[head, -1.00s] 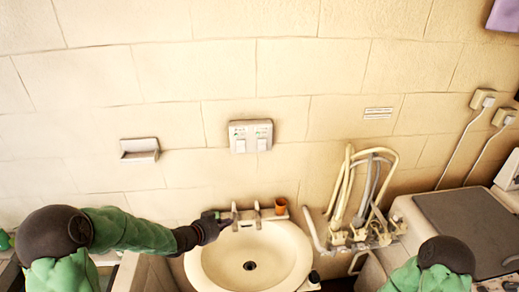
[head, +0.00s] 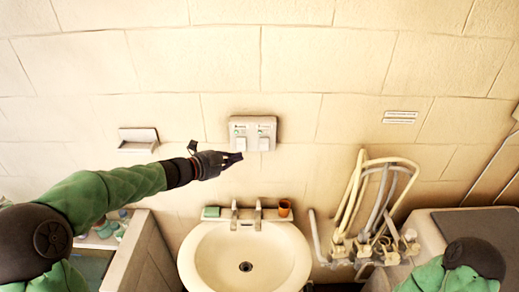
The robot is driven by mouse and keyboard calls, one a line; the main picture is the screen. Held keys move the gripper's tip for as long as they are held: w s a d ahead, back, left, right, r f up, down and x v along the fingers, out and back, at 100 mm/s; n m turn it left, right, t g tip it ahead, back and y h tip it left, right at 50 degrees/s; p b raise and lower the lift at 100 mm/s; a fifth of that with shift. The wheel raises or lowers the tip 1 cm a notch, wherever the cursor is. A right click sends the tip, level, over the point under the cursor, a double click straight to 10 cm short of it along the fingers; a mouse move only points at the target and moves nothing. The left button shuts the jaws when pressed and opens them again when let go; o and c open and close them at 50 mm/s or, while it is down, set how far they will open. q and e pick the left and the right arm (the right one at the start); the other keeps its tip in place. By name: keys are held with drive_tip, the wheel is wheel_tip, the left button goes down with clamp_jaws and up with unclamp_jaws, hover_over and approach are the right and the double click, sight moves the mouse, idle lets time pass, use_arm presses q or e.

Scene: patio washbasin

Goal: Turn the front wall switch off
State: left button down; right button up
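A white wall switch plate (head: 253,127) is fixed to the tiled wall above the basin. It carries two square rockers, a left one (head: 240,143) and a right one (head: 264,143), each with green marking above it. Whether they are on or off is too small to tell. My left gripper (head: 235,158) is just below and slightly left of the left rocker in the picture. Its dark fingers look together and hold nothing; contact with the switch cannot be made out. My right gripper is out of view; only part of my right arm shows at the lower right.
A white washbasin (head: 205,262) with taps (head: 246,215) stands below the switch plate. A green soap bar (head: 211,212) and an orange cup (head: 285,208) sit on its rim. Pale pipes (head: 350,205) rise at the right. A small wall shelf (head: 138,140) is at the left.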

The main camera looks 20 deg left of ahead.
use_arm(q)
approach(268, 147)
drive_tip(key=d, duration=0.4)
drive_tip(key=shift+w+a+f+p, duration=0.15)
drive_tip(key=shift+w+a+f, duration=0.1)
drive_tip(key=shift+w, duration=0.5)
drive_tip(key=shift+w+a+f+p, duration=0.15)
drive_tip(key=shift+w+f, duration=0.1)
drive_tip(key=shift+w, duration=0.5)
drive_tip(key=shift+w+a+f+p, duration=0.15)
drive_tip(key=shift+w+f, duration=0.1)
drive_tip(key=shift+w, duration=0.5)
